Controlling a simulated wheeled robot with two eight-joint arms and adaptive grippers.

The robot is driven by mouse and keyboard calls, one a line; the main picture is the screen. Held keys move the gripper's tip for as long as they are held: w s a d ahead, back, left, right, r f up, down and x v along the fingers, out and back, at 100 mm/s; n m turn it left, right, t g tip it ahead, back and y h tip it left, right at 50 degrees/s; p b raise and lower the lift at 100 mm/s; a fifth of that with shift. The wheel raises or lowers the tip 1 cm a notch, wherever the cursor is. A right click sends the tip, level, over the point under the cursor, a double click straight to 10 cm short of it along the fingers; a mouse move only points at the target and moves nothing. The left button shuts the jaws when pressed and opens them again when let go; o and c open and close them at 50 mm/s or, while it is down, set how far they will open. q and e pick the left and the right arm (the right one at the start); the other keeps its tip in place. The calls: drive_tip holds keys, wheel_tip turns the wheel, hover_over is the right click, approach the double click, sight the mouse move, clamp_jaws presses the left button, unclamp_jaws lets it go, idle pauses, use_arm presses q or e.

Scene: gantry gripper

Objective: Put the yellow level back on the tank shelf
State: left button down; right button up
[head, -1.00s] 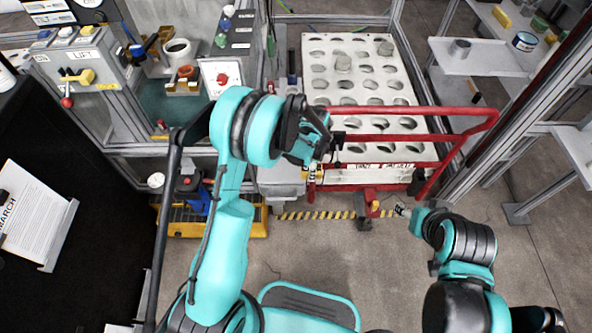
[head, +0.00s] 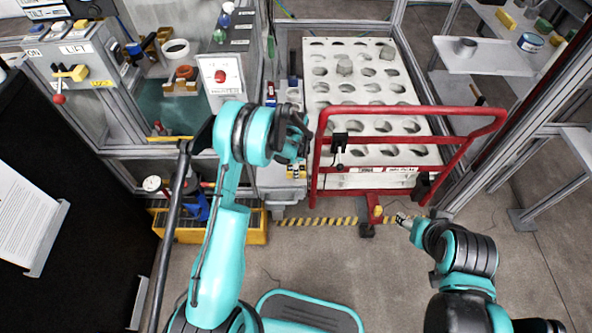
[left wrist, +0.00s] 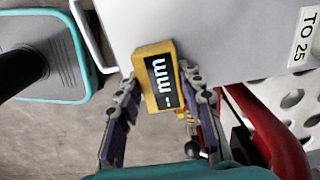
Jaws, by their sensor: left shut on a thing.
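In the head view the level (head: 297,171) shows small below my left gripper (head: 296,155), beside the left end of the red rail. The level appears over or against a pale box (left wrist: 215,35); I cannot tell whether they touch. My right gripper (head: 403,221) is low at the right, above the floor, too small to read. I cannot tell which surface is the tank shelf.
A red-railed cart (head: 410,112) carries a white board (head: 320,90) with many holes, right of my left gripper. A control cabinet (head: 75,65) stands at the left. A yellow tray (head: 240,232) lies on the floor below it. Grey shelves (head: 480,58) stand at the right.

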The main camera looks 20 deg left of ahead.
use_arm(q)
drive_tip(key=shift+f, duration=0.1)
drive_tip(key=c, duration=1)
unclamp_jaws()
